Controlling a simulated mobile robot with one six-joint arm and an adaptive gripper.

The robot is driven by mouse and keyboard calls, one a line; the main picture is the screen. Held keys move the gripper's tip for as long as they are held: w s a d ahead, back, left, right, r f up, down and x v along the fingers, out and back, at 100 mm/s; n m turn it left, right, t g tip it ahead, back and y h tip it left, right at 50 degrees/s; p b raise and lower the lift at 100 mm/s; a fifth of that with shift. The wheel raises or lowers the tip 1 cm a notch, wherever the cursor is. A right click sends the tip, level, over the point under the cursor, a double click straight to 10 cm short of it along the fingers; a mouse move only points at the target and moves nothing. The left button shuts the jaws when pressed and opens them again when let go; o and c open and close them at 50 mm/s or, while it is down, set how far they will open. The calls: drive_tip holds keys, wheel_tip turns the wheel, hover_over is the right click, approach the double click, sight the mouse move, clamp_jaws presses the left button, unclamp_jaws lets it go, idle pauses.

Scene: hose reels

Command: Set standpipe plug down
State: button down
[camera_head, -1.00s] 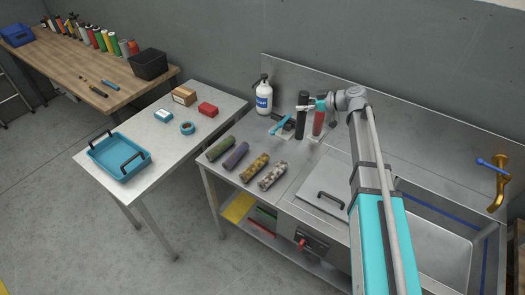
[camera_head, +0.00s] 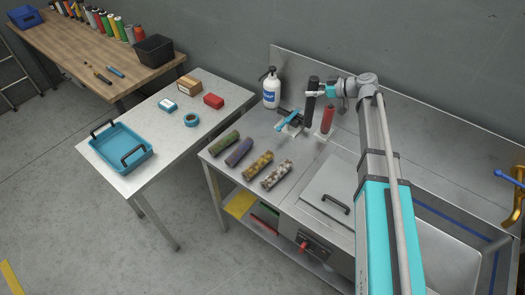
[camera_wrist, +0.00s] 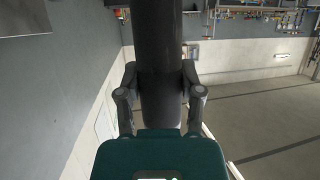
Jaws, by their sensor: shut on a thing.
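A black cylinder, which I take to be the standpipe plug (camera_head: 311,106), stands upright in my gripper (camera_head: 318,93) near the back of the steel counter (camera_head: 228,166). My gripper is shut on it around its upper part. In the wrist view the dark cylinder (camera_wrist: 158,60) runs vertically between the two fingers (camera_wrist: 160,95). Its lower end shows in the head view above or at the counter; I cannot tell whether it touches. A red cylinder (camera_head: 327,119) stands just right of it.
A blue-handled tool (camera_head: 287,121) lies close left of the plug, with a spray bottle (camera_head: 271,88) behind. Several rolled cylinders (camera_head: 259,164) lie on the front counter. A lidded panel (camera_head: 322,185) and sink are right. A side table (camera_head: 165,140) holds a blue tray (camera_head: 120,148).

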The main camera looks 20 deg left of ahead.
drive_tip(key=shift+w+d, duration=0.1)
drive_tip(key=shift+d, duration=0.1)
drive_tip(key=s+d+f+b, duration=0.5)
drive_tip(key=s+d, duration=0.4)
drive_tip(key=s, duration=0.2)
drive_tip(key=shift+s+f+b, duration=0.2)
drive_tip(key=shift+s+b, duration=0.1)
drive_tip(key=shift+w, duration=0.1)
